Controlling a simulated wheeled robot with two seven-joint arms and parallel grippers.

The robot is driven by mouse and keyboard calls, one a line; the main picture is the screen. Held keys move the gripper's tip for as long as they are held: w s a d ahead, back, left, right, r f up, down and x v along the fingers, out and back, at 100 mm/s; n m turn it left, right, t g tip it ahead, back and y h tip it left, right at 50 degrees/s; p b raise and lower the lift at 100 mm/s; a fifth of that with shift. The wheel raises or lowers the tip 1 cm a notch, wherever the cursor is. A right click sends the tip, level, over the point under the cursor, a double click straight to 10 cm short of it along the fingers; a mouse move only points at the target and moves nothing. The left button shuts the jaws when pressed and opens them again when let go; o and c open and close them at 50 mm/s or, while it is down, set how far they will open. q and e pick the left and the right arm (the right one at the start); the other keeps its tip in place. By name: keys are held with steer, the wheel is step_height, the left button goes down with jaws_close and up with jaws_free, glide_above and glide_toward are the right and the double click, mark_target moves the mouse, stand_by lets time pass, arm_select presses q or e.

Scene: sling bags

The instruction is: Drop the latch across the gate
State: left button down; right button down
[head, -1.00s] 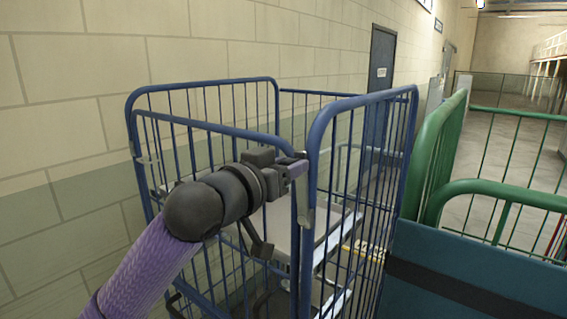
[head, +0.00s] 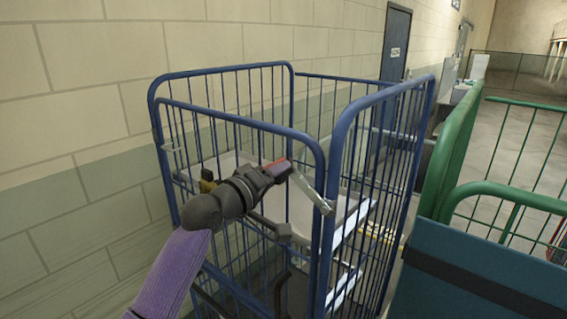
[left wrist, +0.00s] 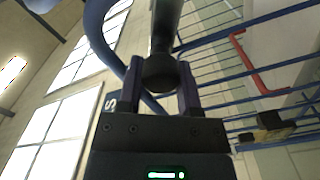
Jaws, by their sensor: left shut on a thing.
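The gate (head: 240,123) is the blue barred front panel of a roll cage, upright, with its right edge close beside the cage's side panel (head: 381,95). The latch (head: 312,192) is a grey metal bar. It slants up and left from its lower end near the gate's right post. My left gripper (head: 284,170) is shut on the latch's upper end, in front of the gate bars. In the left wrist view the latch's dark rounded end (left wrist: 160,72) sits between the two fingers. My right gripper is not in view.
Pale shelves (head: 352,215) show inside the cage. A green barred cage (head: 462,145) with a teal panel (head: 480,265) stands close on the right. A block wall (head: 90,110) runs along the left and behind. A door (head: 395,42) is further back.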

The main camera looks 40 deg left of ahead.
arm_select(q)
steer(key=shift+a+f+n, duration=0.3)
steer(key=shift+f+n, duration=0.7)
steer(key=shift+n, duration=0.1)
steer(key=shift+a+f+n, duration=0.25)
steer(key=shift+f+n, duration=0.8)
steer(key=shift+n, duration=0.05)
steer(key=shift+a+f+n, duration=0.3)
steer(key=shift+f+n, duration=0.7)
steer(key=shift+n, duration=0.1)
steer(key=shift+c, duration=1.4)
jaws_free()
steer(key=s+b, duration=0.2)
steer(key=s, duration=0.7)
steer(key=shift+s+a, duration=0.4)
